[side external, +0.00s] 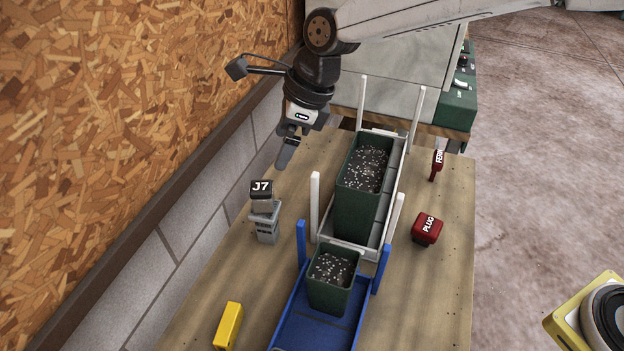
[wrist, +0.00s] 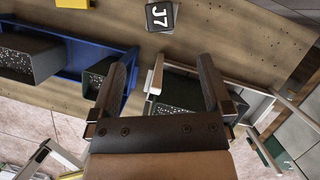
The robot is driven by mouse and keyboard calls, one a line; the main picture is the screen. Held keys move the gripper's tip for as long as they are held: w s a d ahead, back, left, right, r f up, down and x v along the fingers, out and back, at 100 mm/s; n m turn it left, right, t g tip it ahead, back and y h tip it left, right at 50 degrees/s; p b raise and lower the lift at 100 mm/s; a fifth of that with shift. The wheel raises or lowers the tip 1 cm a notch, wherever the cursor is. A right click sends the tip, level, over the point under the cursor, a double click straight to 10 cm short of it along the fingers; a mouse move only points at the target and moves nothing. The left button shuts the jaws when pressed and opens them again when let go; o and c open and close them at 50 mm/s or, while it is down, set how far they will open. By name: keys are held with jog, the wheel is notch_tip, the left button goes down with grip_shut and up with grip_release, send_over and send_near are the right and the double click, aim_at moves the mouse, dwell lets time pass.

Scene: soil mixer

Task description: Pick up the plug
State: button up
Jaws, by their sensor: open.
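My gripper (side external: 287,152) is above the table's left side, near the wall, above and behind the J7 block and well away from the plug. In the wrist view my gripper (wrist: 166,82) has its two fingers spread wide, with nothing between them.
A large green bin (side external: 357,208) of soil stands in a white-posted tray, with a smaller green bin (side external: 328,295) in a blue tray (side external: 285,324). The J7 block (side external: 262,188) stands on a grey socket. A red FERN block (side external: 437,165) and a yellow block (side external: 228,325) are also on the table.

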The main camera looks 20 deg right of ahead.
jog(key=shift+r, duration=0.1)
notch_tip(320, 180, up, 5)
jog(key=s+d+f+n+h, duration=0.3)
jog(key=s+d+n+h, duration=0.4)
jog(key=n, duration=0.7)
jog(key=s+d+f+n+h, duration=0.4)
jog(key=s+d+n+h, duration=0.4)
jog(key=n, duration=0.6)
jog(key=s+d+r+n+t+h, duration=0.1)
jog(key=s+d+r+n+t, duration=0.15)
jog(key=n+t, duration=0.6)
jog(key=s+d+r+n+t+h, duration=0.1)
jog(key=r+n+t, duration=0.25)
jog(key=n, duration=0.95)
jog(key=g, duration=0.1)
send_near(425, 232)
jog(key=w+d, duration=0.2)
jog(key=d, duration=0.1)
jog(key=shift+f, duration=0.3)
